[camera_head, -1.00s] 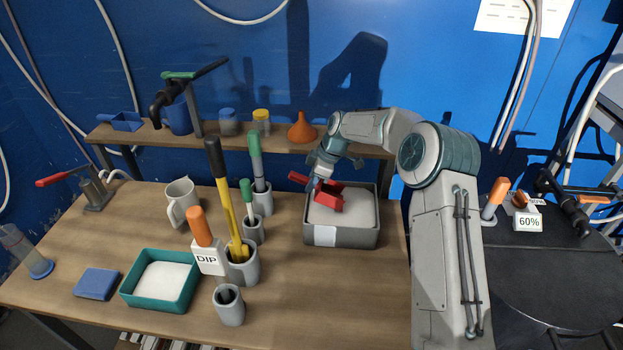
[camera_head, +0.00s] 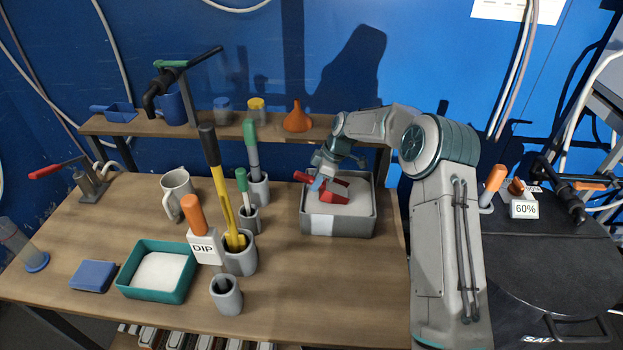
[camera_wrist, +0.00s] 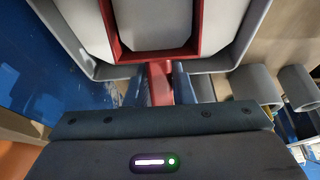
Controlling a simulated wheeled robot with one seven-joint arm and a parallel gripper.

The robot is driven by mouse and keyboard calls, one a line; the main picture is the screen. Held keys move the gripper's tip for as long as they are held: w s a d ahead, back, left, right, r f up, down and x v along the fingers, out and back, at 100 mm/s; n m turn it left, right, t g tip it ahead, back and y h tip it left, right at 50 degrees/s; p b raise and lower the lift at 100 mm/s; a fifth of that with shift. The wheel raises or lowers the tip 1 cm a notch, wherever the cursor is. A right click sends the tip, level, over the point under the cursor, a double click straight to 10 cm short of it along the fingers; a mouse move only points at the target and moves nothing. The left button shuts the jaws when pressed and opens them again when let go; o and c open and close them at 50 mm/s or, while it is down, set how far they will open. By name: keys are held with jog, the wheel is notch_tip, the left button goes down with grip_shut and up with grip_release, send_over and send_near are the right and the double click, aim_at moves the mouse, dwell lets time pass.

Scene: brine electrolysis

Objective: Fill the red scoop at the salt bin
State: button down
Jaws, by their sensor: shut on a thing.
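The red scoop (camera_head: 336,191) is in the grey salt bin (camera_head: 338,226), at the back right of the wooden table. The bin holds white salt (camera_head: 352,209). My gripper (camera_head: 317,184) is shut on the scoop's handle, above the bin's left part. In the wrist view, the blue fingers of my gripper (camera_wrist: 160,86) stand on both sides of the red handle, and the scoop (camera_wrist: 197,30) lies over the salt. A pale white surface shows inside the scoop's walls; I cannot tell how deep the salt in it is.
Grey cups (camera_head: 239,258) with tall-handled tools stand left of the bin. A teal tray (camera_head: 130,270) of white material and a mug (camera_head: 176,192) are farther left. A shelf (camera_head: 220,132) with an orange funnel (camera_head: 297,117) runs behind. The table front of the bin is clear.

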jog(key=shift+d+f+p, duration=0.1)
jog(key=shift+d+p, duration=0.25)
jog(key=shift+d, duration=1.25)
jog(key=a+h, duration=0.1)
jog(key=h, duration=0.1)
jog(key=f+h, duration=0.1)
jog(key=h, duration=0.1)
jog(key=shift+a+f, duration=0.2)
jog(key=shift+a, duration=0.2)
jog(key=shift+r+p, duration=0.45)
jog(key=shift+r, duration=0.4)
jog(key=shift+h, duration=0.8)
jog(key=shift+a+r+p, duration=0.2)
jog(key=shift+r+p, duration=0.45)
jog(key=shift+r, duration=0.35)
jog(key=shift+a+r+p, duration=0.15)
jog(key=shift+r+p, duration=0.45)
jog(key=shift+r, duration=0.45)
jog(key=shift+a+r+p, duration=0.2)
jog(key=shift+r+p, duration=0.45)
jog(key=shift+r, duration=0.35)
